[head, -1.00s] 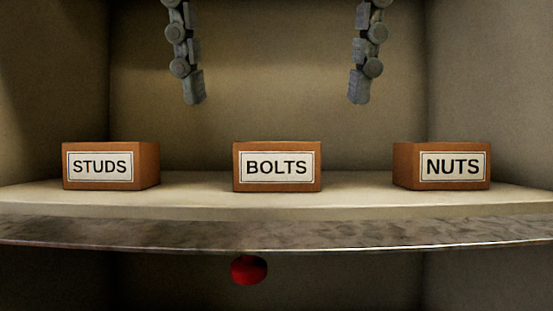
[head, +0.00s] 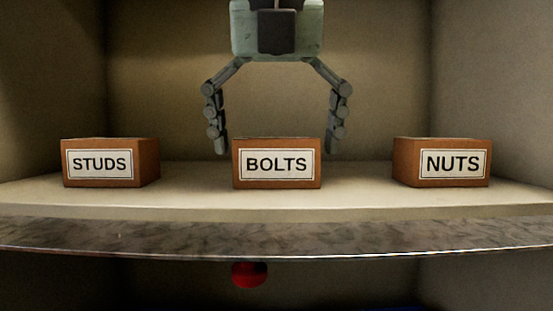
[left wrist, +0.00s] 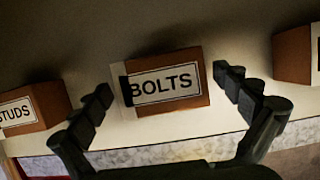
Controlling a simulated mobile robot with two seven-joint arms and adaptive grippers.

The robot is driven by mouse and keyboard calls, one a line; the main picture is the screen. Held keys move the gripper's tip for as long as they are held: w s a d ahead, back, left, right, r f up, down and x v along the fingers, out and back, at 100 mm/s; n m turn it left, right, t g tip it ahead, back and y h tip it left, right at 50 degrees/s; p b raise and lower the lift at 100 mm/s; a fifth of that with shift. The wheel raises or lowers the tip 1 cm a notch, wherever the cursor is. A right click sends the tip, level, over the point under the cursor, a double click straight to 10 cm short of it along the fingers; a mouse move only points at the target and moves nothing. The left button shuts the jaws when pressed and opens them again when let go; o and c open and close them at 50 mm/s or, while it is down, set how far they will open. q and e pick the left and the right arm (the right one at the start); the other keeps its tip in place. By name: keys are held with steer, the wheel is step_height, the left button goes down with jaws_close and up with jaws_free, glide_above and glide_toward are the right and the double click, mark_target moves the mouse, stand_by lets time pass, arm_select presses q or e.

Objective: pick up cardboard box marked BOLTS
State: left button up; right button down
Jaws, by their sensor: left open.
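The brown cardboard box marked BOLTS (head: 277,163) stands upright in the middle of the shelf, its white label facing me. My left gripper (head: 277,146) is open and hangs down from above. In the head view its fingers are on either side of the box, with the left fingertip just left of it and the right one just right of it. The left wrist view shows the box (left wrist: 168,83) between the two spread fingers (left wrist: 164,85), with gaps on both sides. I cannot tell how far behind or above the box the fingertips are. My right gripper is not in view.
A box marked STUDS (head: 110,163) stands on the shelf (head: 200,195) at left, and a box marked NUTS (head: 441,163) at right. Clear shelf lies between the boxes. Walls close in the back and sides. A red round thing (head: 249,275) shows below the shelf edge.

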arm_select(q)
steer(key=shift+c, duration=0.6)
steer(key=c, duration=1.4)
steer(key=shift+r, duration=0.15)
